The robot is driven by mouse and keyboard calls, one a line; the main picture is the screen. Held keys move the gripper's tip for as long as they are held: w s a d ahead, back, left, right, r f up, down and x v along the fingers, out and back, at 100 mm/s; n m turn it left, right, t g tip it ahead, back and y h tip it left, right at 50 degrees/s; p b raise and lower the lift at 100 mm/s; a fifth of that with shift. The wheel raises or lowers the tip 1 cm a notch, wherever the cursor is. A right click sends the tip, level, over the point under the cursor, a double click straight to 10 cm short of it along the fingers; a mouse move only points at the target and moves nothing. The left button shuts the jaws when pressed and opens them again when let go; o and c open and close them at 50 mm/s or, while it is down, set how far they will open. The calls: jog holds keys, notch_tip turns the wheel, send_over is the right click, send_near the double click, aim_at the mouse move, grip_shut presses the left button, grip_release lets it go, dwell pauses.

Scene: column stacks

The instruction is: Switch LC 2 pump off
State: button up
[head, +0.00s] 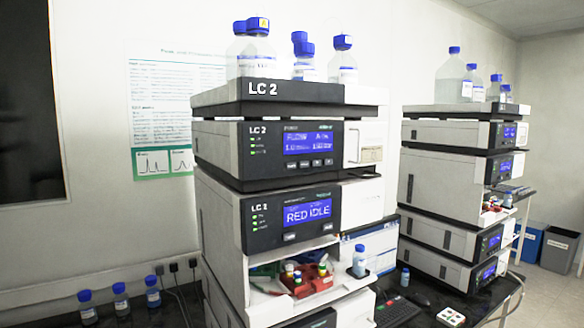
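The LC 2 stack stands in the middle of the view, with a tray marked LC 2 (262,88) on top. Under the tray is an upper LC 2 module (265,158) with a lit blue screen (311,139), a row of small buttons below it and green lights at left. Its small print is too blurred to read, so I cannot be sure that it is the pump. The module below (268,233) has a lit screen (307,213) reading RED IDLE and two buttons under it. My gripper is not in view.
Blue-capped bottles (258,52) stand on the tray. An open bay holds a red vial rack (305,285), with a small bottle (359,262) beside it. A second stack (447,190) stands at right, with bins (558,248) beyond. Three small bottles (120,300) stand at lower left.

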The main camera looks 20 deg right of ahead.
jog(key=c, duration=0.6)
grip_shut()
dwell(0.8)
